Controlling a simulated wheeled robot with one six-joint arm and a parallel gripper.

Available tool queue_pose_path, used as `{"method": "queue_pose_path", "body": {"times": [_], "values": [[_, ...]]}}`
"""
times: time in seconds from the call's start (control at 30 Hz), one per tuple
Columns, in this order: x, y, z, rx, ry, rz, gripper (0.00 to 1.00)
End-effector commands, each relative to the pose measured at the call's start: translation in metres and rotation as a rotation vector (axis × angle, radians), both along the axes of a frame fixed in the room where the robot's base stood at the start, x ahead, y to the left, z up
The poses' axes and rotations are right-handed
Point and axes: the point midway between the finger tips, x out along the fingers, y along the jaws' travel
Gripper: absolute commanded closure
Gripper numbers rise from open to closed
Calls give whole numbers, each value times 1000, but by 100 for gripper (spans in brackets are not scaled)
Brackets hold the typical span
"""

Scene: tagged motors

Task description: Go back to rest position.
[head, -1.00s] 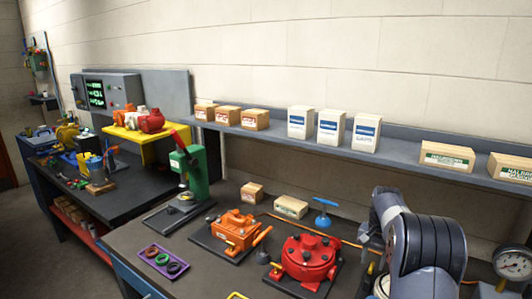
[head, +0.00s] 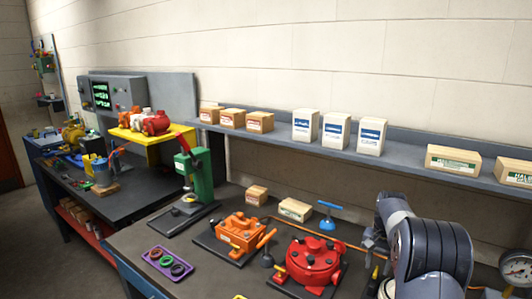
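My arm shows at the lower right of the head view as dark grey and silver links, raised in front of the near bench. My gripper is not in the picture. On the near bench (head: 135,235) stand an orange motor-like unit (head: 240,232) and a round red unit (head: 312,260), each on a dark plate. On the yellow stand (head: 150,137) at the back left sit several small motors, among them a red one (head: 157,122). No tags can be read at this size.
A green press (head: 196,175) stands on the near bench, with a purple tray of rings (head: 166,263) in front. Boxes, such as a white one (head: 336,131), line the wall shelf (head: 405,160). A pressure gauge (head: 517,267) is right of my arm. Floor shows at left.

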Motion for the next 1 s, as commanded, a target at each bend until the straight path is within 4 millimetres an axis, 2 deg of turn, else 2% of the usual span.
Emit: {"method": "queue_pose_path", "body": {"times": [0.43,0.5,0.6,0.93,1.0], "values": [[0,0,91,-1,-5,0,62],[-1,0,70,2,6,0,62],[-1,1,49,2,6,0,62],[-2,1,-16,2,6,1,62],[-1,0,-22,0,0,28,62]]}}
